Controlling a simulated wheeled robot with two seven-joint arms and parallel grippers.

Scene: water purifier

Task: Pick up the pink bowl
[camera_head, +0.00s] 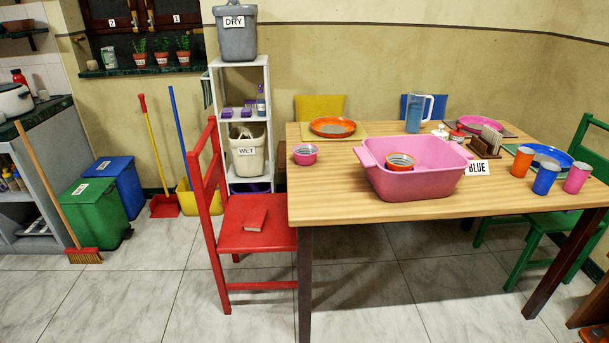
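A small pink bowl (305,154) stands upright on the wooden table (340,207) near its left edge. It has a grey inside. It is to the left of a large pink basin (419,184) and apart from it. An orange bowl (400,162) with a grey inside is in the basin. Neither of my grippers shows in the head view.
An orange plate (333,127) lies behind the pink bowl, and a blue pitcher (414,113) stands farther right. Several cups stand at the right near a "BLUE" label (477,168). A red chair (262,240) stands at the table's left side. The table's front left is clear.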

